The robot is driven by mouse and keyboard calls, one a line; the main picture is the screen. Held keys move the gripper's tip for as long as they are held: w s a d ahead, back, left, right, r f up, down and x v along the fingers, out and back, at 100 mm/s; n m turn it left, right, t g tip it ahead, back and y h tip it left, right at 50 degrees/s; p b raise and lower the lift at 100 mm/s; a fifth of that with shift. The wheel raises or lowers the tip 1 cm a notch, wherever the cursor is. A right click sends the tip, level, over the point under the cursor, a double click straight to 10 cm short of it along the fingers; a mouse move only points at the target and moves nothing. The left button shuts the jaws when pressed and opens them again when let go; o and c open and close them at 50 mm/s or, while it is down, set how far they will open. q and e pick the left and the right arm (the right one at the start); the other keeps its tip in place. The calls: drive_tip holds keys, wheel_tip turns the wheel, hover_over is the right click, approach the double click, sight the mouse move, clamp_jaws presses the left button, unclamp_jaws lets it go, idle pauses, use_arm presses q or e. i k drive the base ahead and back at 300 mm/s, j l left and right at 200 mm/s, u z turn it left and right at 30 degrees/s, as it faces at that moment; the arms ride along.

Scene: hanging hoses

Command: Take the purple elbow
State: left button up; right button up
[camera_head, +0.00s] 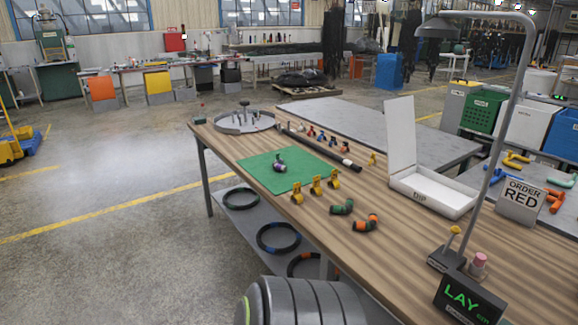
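A small dark elbow with purple on it (279,165) lies on the green mat (257,172) on the wooden bench. It is small in the picture, so its exact pose is hard to tell. A green-and-black elbow (342,208) and an orange-and-black elbow (367,223) lie apart from it, nearer on the bare wood. Neither of my grippers is in view, and nothing is seen touching the purple elbow.
Several yellow clamps (316,185) stand beside the mat on the bench (285,220). A dark rod (322,150) lies behind it. An open white box (436,191), an "ORDER RED" sign (520,202) and a "LAY" display (468,298) are at right. Coiled hoses (278,238) lie below.

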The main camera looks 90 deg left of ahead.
sight(276, 165)
drive_tip(key=u, duration=2.85)
drive_tip(key=i+j+z, duration=0.1)
drive_tip(key=z, duration=0.75)
drive_tip(key=i+j+z, duration=0.2)
drive_tip(key=j, duration=0.2)
drive_tip(key=i+j+z, duration=0.15)
drive_tip(key=j, duration=0.25)
drive_tip(key=i+j+z, duration=0.2)
drive_tip(key=j, duration=0.2)
drive_tip(key=i+j+z, duration=0.15)
drive_tip(key=j, duration=0.3)
drive_tip(key=j+z, duration=0.2)
drive_tip(key=j, duration=0.25)
drive_tip(key=i, duration=0.05)
